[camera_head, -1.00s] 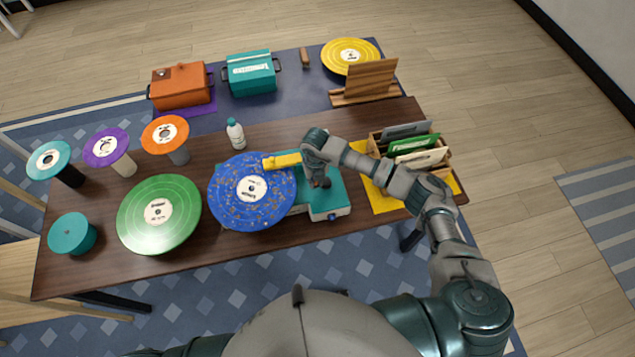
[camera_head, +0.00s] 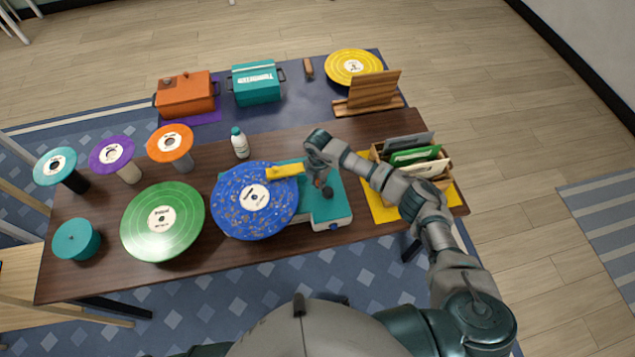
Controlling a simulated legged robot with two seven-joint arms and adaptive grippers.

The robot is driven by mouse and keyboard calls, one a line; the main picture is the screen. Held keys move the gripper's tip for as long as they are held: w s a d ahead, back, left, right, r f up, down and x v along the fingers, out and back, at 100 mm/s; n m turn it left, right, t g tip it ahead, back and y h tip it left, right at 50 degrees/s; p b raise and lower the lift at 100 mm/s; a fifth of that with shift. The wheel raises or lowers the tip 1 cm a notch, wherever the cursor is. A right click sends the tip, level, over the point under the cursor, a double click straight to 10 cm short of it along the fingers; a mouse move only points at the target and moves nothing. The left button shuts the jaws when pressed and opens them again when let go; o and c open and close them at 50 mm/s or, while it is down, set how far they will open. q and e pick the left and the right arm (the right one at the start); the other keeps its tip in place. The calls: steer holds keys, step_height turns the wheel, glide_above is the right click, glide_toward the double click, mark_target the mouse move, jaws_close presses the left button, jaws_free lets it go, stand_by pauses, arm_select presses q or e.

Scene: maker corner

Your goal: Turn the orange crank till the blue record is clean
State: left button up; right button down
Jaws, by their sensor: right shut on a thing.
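The blue record (camera_head: 238,215) lies flat on the teal cleaning machine (camera_head: 338,208), with brownish specks scattered over its face. A yellow arm (camera_head: 284,171) reaches over the record's upper right edge. My right gripper (camera_head: 323,187) points down over the teal machine, right of the record, and is shut on the orange crank (camera_head: 317,183). Only a small orange bit of the crank shows; the gripper and wrist hide the rest. My left gripper is out of view.
A green record (camera_head: 140,235) lies left of the blue one. A white bottle (camera_head: 240,146) stands behind it. A crate of sleeves (camera_head: 447,171) stands on a yellow mat (camera_head: 379,209) at the right, under my right forearm.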

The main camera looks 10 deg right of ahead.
steer(key=shift+w+d+r+m+p, duration=0.1)
steer(key=shift+w+d+m+p, duration=0.15)
steer(key=shift+m, duration=0.5)
steer(key=shift+w+d+r+m+p, duration=0.1)
steer(key=shift+w+m+p, duration=0.1)
steer(key=shift+m, duration=0.55)
steer(key=shift+f, duration=0.1)
steer(key=c, duration=1.1)
jaws_free()
step_height(320, 180, up, 12)
steer(key=shift+f, duration=0.1)
